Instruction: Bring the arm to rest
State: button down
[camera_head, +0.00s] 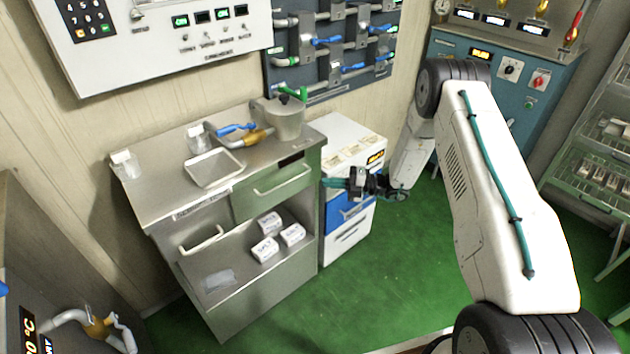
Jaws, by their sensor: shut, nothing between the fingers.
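My arm reaches up from the lower right and folds down at its elbow, with the forearm hanging towards the middle of the view. My gripper (333,183) points left, in front of the white cabinet (345,250) and close to the right edge of the green-grey workbench (235,295). The fingers look small and dark, are shut and hold nothing. I cannot tell from this view how far the gripper is from the cabinet.
A metal kettle (284,120) and a shallow tray (214,169) stand on the workbench. Its drawer (275,188) looks shut, and white packs (265,249) lie on the open shelf. A blue machine (540,85) and a rack (590,190) stand right. Green floor (400,270) is clear.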

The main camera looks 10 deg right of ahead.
jog(key=s+d+f+n+g, duration=0.2)
jog(key=s+d+n+g, duration=0.1)
jog(key=s+d+n, duration=0.3)
jog(key=s+a+r+n+g+h, duration=0.1)
jog(key=s+a+r+n+h, duration=0.1)
jog(key=s+r+n+h, duration=1.5)
jog(key=shift+s+r+n, duration=8.4)
jog(key=shift+s+r, duration=1.85)
jog(key=shift+s, duration=0.3)
